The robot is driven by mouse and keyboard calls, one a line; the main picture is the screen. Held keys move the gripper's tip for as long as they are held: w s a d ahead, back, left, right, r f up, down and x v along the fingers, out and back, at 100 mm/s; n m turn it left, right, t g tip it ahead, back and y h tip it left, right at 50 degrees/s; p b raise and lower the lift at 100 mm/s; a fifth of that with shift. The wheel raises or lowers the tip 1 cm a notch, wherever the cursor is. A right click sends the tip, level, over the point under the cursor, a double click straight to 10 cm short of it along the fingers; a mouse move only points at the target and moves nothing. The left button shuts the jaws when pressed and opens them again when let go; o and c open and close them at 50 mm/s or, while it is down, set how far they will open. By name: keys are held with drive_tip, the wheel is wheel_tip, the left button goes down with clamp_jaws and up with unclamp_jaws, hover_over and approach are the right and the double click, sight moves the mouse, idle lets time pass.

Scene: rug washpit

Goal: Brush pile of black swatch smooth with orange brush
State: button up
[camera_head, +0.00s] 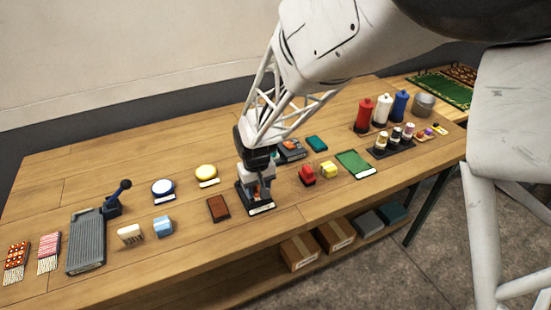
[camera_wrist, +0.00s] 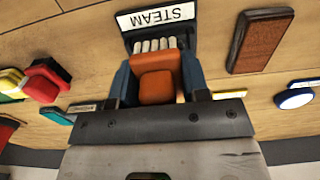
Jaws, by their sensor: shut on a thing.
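My gripper (camera_head: 257,184) is shut on the orange brush (camera_wrist: 156,86), with one blue-grey finger on each side of it in the wrist view. The brush's pale bristles (camera_wrist: 153,45) show at its far end. A dark pad (camera_head: 243,197) with a white label lies right beneath the gripper, mostly hidden by it. In the wrist view the label (camera_wrist: 157,16) reads STEAM. I cannot tell whether the bristles touch the pad. No separate black swatch shows clearly; I cannot tell whether the dark pad is it.
A brown block (camera_head: 218,208) lies just left of the gripper, and red (camera_head: 307,174) and yellow (camera_head: 328,169) pieces to its right. A green swatch (camera_head: 355,163) lies further right. A ridged grey board (camera_head: 87,241) lies left.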

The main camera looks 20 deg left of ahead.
drive_tip(key=shift+w+a+f, duration=0.65)
drive_tip(key=shift+w+a, duration=2.5)
drive_tip(key=shift+s+d+r, duration=0.1)
drive_tip(key=shift+s+d, duration=0.85)
drive_tip(key=shift+s, duration=0.05)
drive_tip(key=shift+s+d, duration=0.45)
drive_tip(key=shift+d, duration=0.05)
drive_tip(key=shift+s+d, duration=0.25)
drive_tip(key=shift+s, duration=0.05)
drive_tip(key=shift+s+d, duration=0.5)
drive_tip(key=shift+d, duration=0.05)
drive_tip(key=shift+s+d, duration=0.95)
drive_tip(key=shift+r, duration=3.95)
